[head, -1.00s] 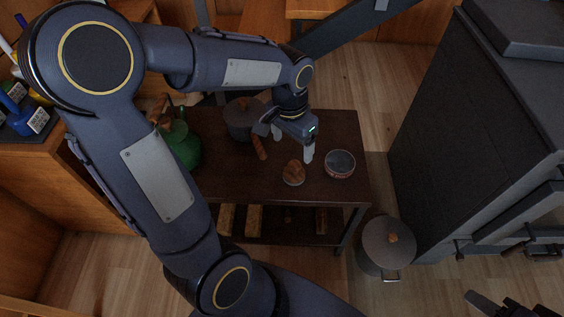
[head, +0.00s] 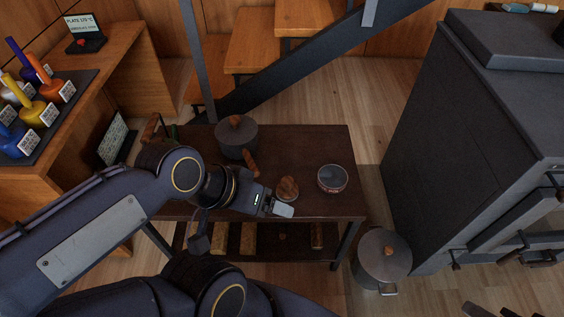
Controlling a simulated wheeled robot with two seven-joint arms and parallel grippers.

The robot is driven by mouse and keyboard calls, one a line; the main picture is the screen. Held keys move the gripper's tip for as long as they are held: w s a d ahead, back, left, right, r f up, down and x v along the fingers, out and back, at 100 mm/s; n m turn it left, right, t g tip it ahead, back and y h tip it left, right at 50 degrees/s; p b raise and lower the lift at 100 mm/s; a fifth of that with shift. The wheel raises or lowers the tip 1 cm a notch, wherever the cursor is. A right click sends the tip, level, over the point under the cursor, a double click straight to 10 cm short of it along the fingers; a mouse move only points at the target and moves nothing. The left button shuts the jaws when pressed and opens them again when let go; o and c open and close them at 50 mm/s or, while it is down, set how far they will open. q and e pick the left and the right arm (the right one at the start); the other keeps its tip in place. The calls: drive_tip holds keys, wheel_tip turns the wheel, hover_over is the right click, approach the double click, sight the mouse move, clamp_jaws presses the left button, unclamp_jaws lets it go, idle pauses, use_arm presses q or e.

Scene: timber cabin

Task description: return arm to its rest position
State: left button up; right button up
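My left arm comes in from the left across the front of the low dark table (head: 325,140). My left gripper (head: 277,208) is over the table's front edge. One pale fingertip shows beside the small round item with a wooden top (head: 288,185); whether they touch is unclear. The other finger is not clearly seen, so its opening cannot be judged. Nothing is seen held in it. My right gripper (head: 482,310) shows only as dark tips at the bottom right edge, too cropped to judge.
A grey pot with a wooden knob (head: 236,140) and a round tin (head: 332,179) stand on the table. A green vessel (head: 172,132) is mostly hidden behind my arm. A lidded pot (head: 384,260) stands on the floor beside the dark stove (head: 440,140). Logs (head: 247,240) lie on the lower shelf.

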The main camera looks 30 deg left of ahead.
wheel_tip(320, 180, up, 27)
drive_tip(key=p, duration=2.6)
drive_tip(key=shift+f, duration=0.15)
